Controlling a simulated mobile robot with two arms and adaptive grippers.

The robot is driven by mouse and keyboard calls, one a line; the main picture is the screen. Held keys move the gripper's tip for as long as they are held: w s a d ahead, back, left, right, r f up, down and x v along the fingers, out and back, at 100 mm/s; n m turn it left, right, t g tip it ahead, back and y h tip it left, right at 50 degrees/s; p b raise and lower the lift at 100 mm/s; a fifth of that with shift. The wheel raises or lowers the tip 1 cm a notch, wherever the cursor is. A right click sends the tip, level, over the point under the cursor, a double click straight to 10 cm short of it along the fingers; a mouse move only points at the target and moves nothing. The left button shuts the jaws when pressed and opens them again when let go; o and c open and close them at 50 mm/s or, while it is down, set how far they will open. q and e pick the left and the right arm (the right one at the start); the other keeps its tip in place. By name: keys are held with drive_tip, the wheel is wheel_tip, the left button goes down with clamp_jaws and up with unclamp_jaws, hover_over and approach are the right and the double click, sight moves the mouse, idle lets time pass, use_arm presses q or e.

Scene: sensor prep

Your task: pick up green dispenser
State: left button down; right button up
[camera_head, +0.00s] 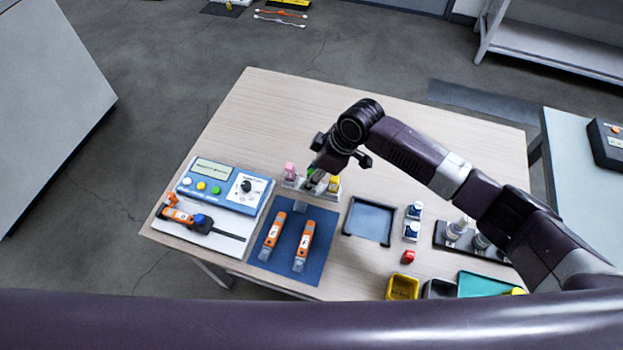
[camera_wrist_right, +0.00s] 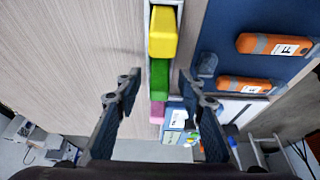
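The green dispenser (camera_wrist_right: 159,80) stands in a row between a yellow dispenser (camera_wrist_right: 163,32) and a pink dispenser (camera_wrist_right: 157,112) in the right wrist view. In the head view only a bit of the green dispenser (camera_head: 310,172) shows, the rest hidden by my right gripper (camera_head: 318,180). My right gripper (camera_wrist_right: 158,88) is open, with one finger on each side of the green dispenser in the picture. I cannot tell whether the fingers touch it or how far above it they are. My left gripper is not in view.
The pale holder (camera_head: 289,183) of the dispensers stands on the wooden table (camera_head: 260,110). A blue mat (camera_head: 285,267) with two orange tools lies in front. A blue meter (camera_head: 222,186) is left; a dark tray (camera_head: 369,221) is right. The table's back is clear.

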sight(312, 172)
drive_tip(key=c, duration=0.9)
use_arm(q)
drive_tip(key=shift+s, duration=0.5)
use_arm(e)
clamp_jaws()
drive_tip(key=shift+r, duration=0.15)
